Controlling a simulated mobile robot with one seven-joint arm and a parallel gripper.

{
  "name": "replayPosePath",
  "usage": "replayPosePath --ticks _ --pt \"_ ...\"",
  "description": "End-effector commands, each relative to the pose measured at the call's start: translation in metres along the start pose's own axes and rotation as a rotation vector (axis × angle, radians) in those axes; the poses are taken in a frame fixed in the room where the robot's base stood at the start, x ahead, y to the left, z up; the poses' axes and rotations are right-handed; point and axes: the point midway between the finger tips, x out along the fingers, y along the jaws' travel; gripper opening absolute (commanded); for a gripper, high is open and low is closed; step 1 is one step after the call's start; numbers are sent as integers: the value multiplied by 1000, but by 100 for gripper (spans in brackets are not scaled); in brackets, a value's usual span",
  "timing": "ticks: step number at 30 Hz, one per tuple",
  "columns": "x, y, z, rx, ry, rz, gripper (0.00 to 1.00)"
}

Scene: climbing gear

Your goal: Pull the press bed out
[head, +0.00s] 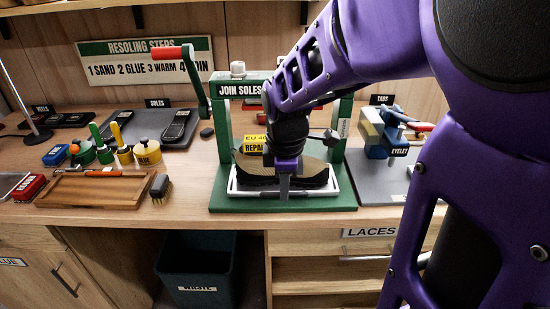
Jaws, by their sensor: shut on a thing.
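The green press (222,130) labelled "JOIN SOLES" stands on the bench at the middle, on a green base (280,203). Its white-framed press bed (237,192) sits low between the posts. A tan and black shoe (312,176) rests on the bed. A yellow tag (253,144) reading "REPAIR" in part shows behind it. My purple arm reaches in from the upper right, and my gripper (284,192) points down at the front of the bed, shut on the bed's front. The fingertips cover the exact grip point and part of the shoe.
A wooden tray (95,204) and a brush (160,187) lie left of the press. The eyelet tool (380,143) stands at the right. A waste bin (207,287) is under the bench, whose front edge is near the press base.

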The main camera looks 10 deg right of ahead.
Motion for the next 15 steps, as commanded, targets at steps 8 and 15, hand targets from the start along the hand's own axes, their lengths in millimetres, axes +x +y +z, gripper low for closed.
replayPosePath --ticks 8,15 --pt "-3 -8 0 0 2 5 0" --pt "-3 -7 0 0 2 5 32"
